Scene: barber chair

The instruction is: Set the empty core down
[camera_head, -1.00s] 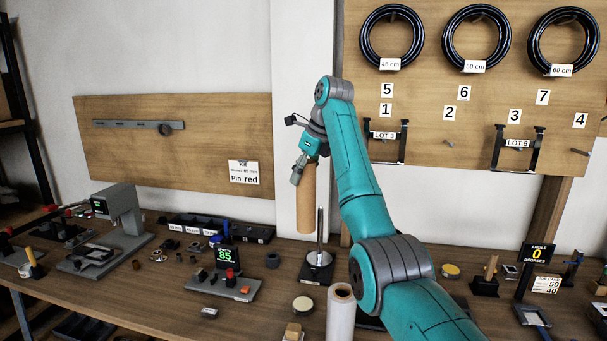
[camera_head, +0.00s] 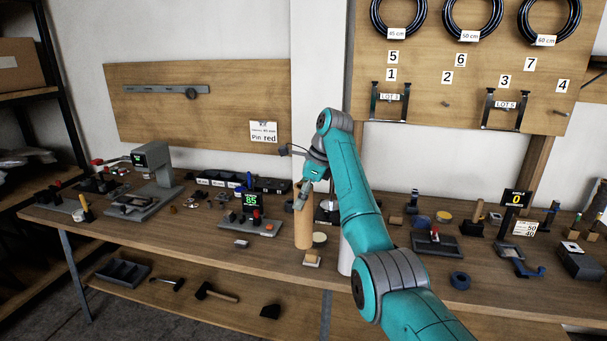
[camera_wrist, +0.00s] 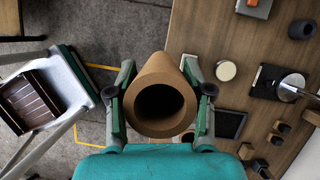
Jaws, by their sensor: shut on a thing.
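The empty core is a brown cardboard tube (camera_head: 303,232), held upright in the head view at the bench's front middle. My gripper (camera_head: 302,190) is shut on its upper end. In the wrist view my gripper (camera_wrist: 160,95) has one finger on each side of the core (camera_wrist: 160,128), and I look into its hollow top. There the core overlaps the bench's edge, with floor to its left. I cannot tell whether its lower end touches anything. The bench top (camera_head: 190,225) spreads out on both sides.
A white roll (camera_head: 345,258) stands right of the core, partly hidden by my arm. A dark base with an upright rod (camera_wrist: 290,88) and a pale round disc (camera_wrist: 226,70) lie right of the core in the wrist view. A chair-like frame (camera_wrist: 50,85) stands on the floor at left.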

